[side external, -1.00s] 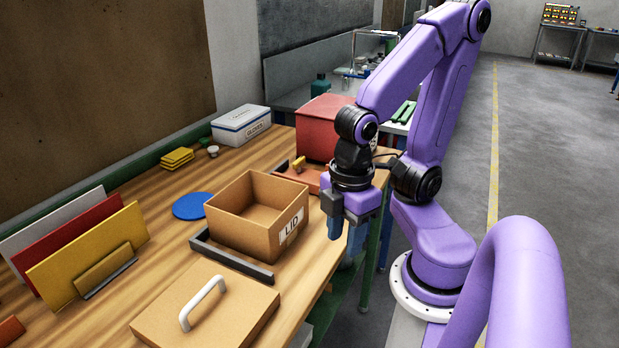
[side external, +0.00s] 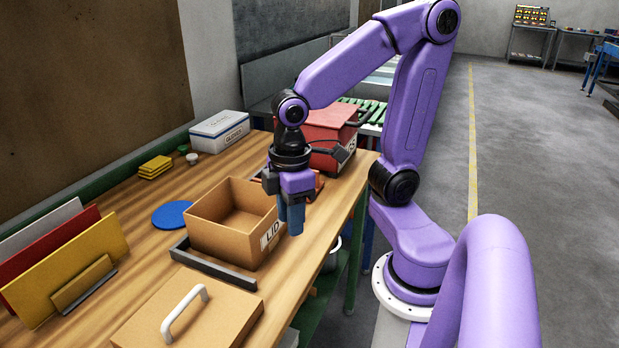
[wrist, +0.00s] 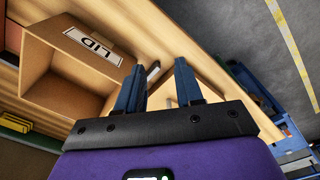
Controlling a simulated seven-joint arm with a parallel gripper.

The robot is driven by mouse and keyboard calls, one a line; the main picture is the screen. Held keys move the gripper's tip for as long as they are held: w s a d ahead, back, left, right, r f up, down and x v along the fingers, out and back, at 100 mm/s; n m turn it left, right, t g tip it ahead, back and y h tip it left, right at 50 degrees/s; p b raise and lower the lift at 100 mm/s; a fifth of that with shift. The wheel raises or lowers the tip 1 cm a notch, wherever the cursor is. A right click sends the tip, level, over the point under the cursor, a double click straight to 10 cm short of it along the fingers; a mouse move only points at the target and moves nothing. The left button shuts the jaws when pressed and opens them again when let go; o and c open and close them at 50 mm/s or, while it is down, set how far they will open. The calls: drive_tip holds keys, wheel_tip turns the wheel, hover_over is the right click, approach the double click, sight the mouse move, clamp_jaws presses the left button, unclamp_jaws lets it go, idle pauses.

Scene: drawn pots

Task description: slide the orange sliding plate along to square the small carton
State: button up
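The small carton (side external: 205,235) is an open brown box with a LID label, standing on the wooden bench inside a dark angled fence (side external: 213,270). In the wrist view the carton (wrist: 68,75) is at the upper left. The orange sliding plate (side external: 319,182) is mostly hidden behind my gripper and the carton; only a small orange part shows. My gripper (side external: 291,220) points down beside the carton's labelled right side. In the wrist view its blue fingers (wrist: 158,80) are apart with nothing held between them. I cannot tell whether a finger touches the carton.
A flat lid with a white handle (side external: 185,312) lies in front. A red box (side external: 325,140) stands behind my gripper. A blue disc (side external: 171,215), yellow pads (side external: 155,167), a white carton (side external: 219,130) and upright panels (side external: 70,262) are on the bench. The bench's right edge is close.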

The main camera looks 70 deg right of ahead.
drive_tip(key=w+d+r+m, duration=0.2)
drive_tip(key=w+d+m, duration=0.1)
drive_tip(key=w+d, duration=0.45)
drive_tip(key=w+d+r+m, duration=0.15)
drive_tip(key=d+m, duration=0.25)
drive_tip(key=d, duration=0.9)
drive_tip(key=w+d+r+m, duration=0.1)
drive_tip(key=w+d+m, duration=0.15)
drive_tip(key=d, duration=1.15)
drive_tip(key=shift+m, duration=0.25)
drive_tip(key=f, duration=1.2)
drive_tip(key=s+f, duration=0.1)
drive_tip(key=f, duration=0.5)
drive_tip(key=shift+a+r, duration=0.1)
clamp_jaws()
